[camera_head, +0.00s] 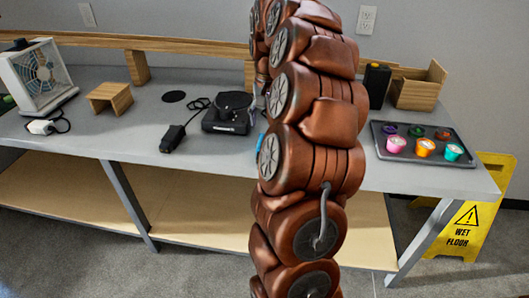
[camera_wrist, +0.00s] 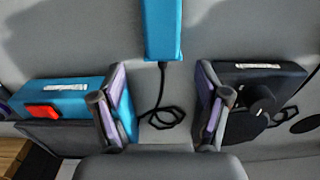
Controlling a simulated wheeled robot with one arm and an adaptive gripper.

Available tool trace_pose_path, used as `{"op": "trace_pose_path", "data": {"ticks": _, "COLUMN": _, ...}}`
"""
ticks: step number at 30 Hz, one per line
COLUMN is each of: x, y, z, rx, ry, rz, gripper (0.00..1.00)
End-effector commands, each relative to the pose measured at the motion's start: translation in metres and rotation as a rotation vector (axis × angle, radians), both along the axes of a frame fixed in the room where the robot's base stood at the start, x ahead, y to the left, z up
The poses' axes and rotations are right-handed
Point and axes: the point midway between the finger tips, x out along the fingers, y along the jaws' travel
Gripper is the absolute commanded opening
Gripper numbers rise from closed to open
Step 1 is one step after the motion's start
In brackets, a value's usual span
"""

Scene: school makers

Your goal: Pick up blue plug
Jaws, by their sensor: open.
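The blue plug (camera_wrist: 162,28) is a long blue block at the top middle of the wrist view, cut off by the top edge. A black cord runs from its lower end and coils on the grey table. My gripper (camera_wrist: 160,118) is open and empty, with its fingers wide apart. The plug lies ahead of the gap between them, apart from both. In the head view my arm hides the gripper and most of the plug's area; only a thin blue sliver (camera_head: 261,139) shows at the arm's left edge.
In the wrist view a blue box with a red switch (camera_wrist: 62,98) is behind the left finger, and a black device (camera_wrist: 258,88) behind the right. On the table (camera_head: 95,140) are a black plug (camera_head: 172,138), a fan (camera_head: 38,73), a wooden stand (camera_head: 109,97) and a tray of cups (camera_head: 398,155).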

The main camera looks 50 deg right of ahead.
Motion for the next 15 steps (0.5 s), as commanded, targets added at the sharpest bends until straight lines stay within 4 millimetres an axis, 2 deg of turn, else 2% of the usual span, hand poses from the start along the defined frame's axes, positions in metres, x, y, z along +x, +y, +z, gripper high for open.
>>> {"op": "trace_pose_path", "data": {"ticks": 10, "x": 0.000, "y": 0.003, "z": -0.024, "rx": 0.002, "ry": 0.001, "rz": 0.002, "gripper": 0.75}}
{"op": "trace_pose_path", "data": {"ticks": 15, "x": -0.001, "y": 0.006, "z": -0.046, "rx": 0.004, "ry": 0.004, "rz": 0.003, "gripper": 0.75}}
